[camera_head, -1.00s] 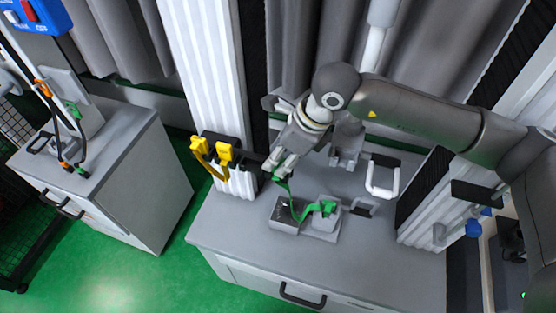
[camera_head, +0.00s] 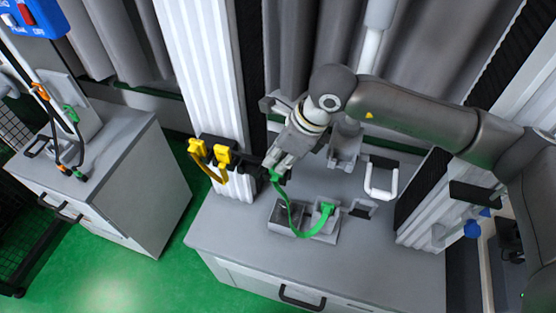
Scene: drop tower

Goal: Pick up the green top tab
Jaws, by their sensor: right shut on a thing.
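My right gripper (camera_head: 281,168) comes in from the right and points down-left above the cabinet top. It is shut on the green top tab (camera_head: 274,174) at one end of a green strap (camera_head: 288,208). The strap hangs from the fingers and curves down to a green end (camera_head: 326,208) in the grey holder (camera_head: 320,226) on the cabinet. The fingers partly hide the held tab. My left gripper is not in view.
Yellow tabs (camera_head: 223,157) with a yellow strap sit on a black bracket close left of the gripper. A white handle (camera_head: 381,184) stands at right on the grey cabinet top (camera_head: 400,262). Another cabinet (camera_head: 120,130) with orange and green cable ends is at left. The cabinet's front right is clear.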

